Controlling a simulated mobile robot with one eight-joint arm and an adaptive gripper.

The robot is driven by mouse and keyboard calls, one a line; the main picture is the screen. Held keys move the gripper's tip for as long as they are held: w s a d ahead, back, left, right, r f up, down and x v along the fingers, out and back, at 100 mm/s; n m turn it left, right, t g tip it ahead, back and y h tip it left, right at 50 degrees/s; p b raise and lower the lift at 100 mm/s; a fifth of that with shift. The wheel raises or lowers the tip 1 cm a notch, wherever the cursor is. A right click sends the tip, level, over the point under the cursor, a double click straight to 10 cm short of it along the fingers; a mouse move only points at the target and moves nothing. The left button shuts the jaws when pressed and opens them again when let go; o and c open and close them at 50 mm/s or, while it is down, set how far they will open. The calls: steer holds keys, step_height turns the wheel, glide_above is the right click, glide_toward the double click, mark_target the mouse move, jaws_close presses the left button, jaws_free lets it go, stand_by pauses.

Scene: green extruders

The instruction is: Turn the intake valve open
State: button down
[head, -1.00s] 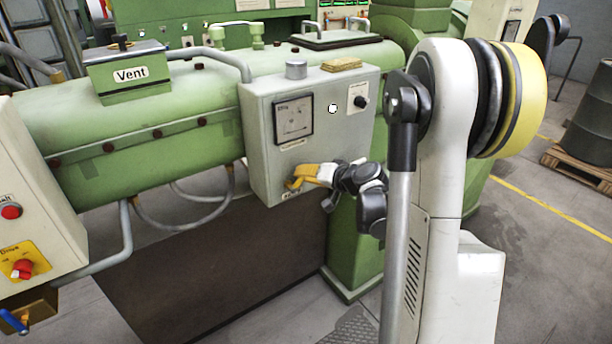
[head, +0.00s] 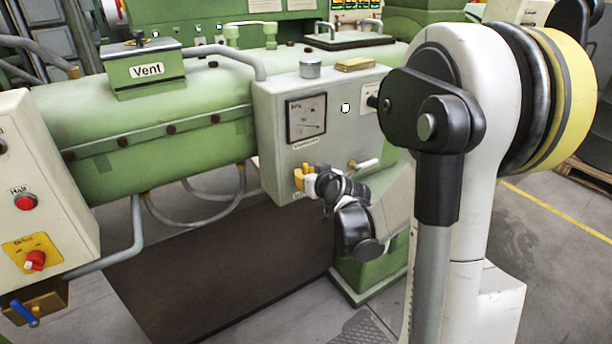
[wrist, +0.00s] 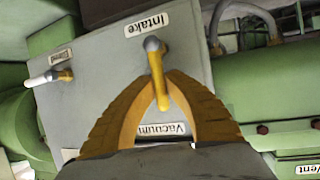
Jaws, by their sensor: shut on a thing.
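The intake valve shows in the wrist view as a short lever (wrist: 156,66) with a grey end and a yellow shaft, beside the label "Intake" (wrist: 147,25). My gripper (wrist: 162,82) has its two orange fingers closed on either side of the yellow lever. In the head view my gripper (head: 304,178) is at the lower front of the grey control box (head: 272,122); there its wrist and fingers hide the intake lever.
A second valve with a white handle (wrist: 42,80) sits beside a small label, probably "Bleed". A "Vacuum" label (wrist: 160,129) shows between my fingers. A pressure gauge (head: 306,118) is above my gripper. The "Vent" box (head: 143,74) stands left on the green cylinder.

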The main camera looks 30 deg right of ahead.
stand_by(0.3)
steer(key=c, duration=1.4)
jaws_free()
steer(key=shift+a, duration=0.1)
steer(key=shift+s, duration=0.1)
steer(key=v, duration=1.1)
steer(key=shift+s, duration=0.4)
steer(key=shift+a+r, duration=0.1)
steer(key=shift+a, duration=0.15)
